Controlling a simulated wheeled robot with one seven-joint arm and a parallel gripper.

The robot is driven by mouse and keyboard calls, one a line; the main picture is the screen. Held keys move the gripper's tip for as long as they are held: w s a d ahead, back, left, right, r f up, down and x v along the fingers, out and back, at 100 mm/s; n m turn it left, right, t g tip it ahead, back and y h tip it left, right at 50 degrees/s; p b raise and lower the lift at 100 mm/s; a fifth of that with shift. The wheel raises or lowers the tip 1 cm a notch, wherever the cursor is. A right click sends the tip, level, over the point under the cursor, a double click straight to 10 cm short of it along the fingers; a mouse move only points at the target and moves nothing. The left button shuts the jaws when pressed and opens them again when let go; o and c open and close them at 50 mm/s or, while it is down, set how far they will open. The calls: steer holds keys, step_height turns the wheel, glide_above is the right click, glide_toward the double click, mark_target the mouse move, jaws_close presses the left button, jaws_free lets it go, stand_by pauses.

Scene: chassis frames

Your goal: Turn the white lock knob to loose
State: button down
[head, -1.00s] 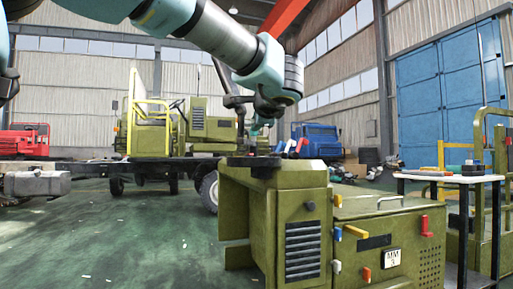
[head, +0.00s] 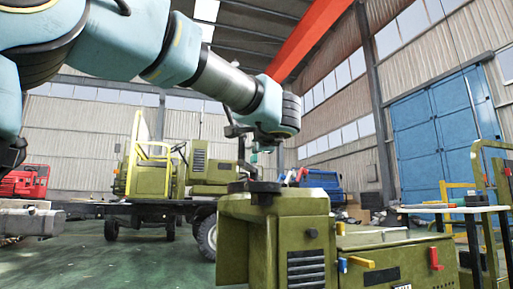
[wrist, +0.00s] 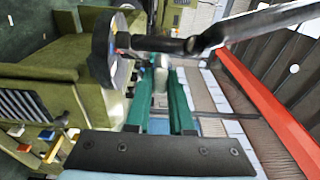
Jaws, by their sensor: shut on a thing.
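My gripper (wrist: 160,75) shows in the wrist view as two teal fingers closed on a small pale thing (wrist: 160,63). The fingers and a dark bar in front hide much of it, and I cannot tell whether it is the white lock knob. In the head view my gripper (head: 255,156) is above the olive cabinet (head: 300,228), close over a black handwheel (head: 255,187). The wheel also shows edge-on in the wrist view (wrist: 103,48), left of my fingertips. Low in the wrist view, a white knob (wrist: 15,131) sits among the coloured levers.
A work table (head: 450,209) stands at the right. An olive vehicle (head: 170,170) is behind. Green floor (head: 110,265) is open at left.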

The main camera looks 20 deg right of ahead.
steer(key=shift+f, duration=0.1)
steer(key=c, duration=0.8)
jaws_free()
steer(key=p+v, duration=0.2)
steer(key=v, duration=0.8)
steer(key=shift+s+p, duration=0.4)
steer(key=shift+s, duration=0.05)
